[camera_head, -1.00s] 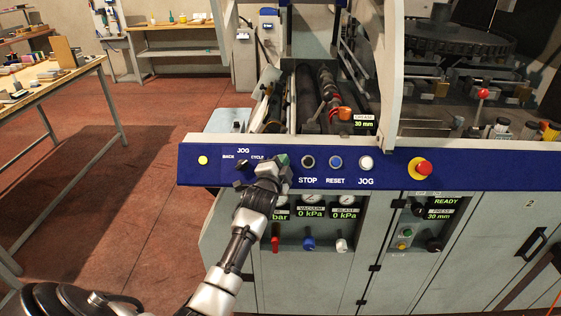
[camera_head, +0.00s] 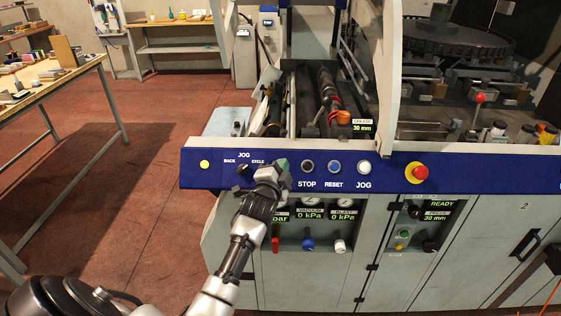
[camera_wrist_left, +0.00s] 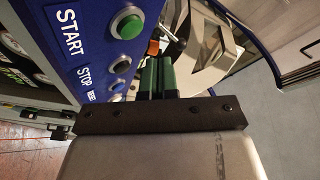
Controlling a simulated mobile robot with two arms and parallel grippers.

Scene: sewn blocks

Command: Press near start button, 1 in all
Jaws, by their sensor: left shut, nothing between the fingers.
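The green start button (camera_wrist_left: 127,24) shows clearly in the left wrist view, in a metal ring beside the word START on the blue panel. In the head view the green button (camera_head: 283,164) is partly hidden behind my left gripper (camera_head: 271,173), and its label is covered. My left gripper is shut and empty, in front of the panel at the button. In the left wrist view its green fingertips (camera_wrist_left: 157,76) lie together, right of and below the button in the picture. I cannot tell any contact with the button. My right gripper is out of view.
Right of the start button are the stop button (camera_head: 307,167), reset button (camera_head: 334,167), white jog button (camera_head: 364,167) and red emergency knob (camera_head: 416,172). A dark selector knob (camera_head: 243,167) is to the left. Gauges and valves sit below. A wooden table (camera_head: 52,84) stands at left.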

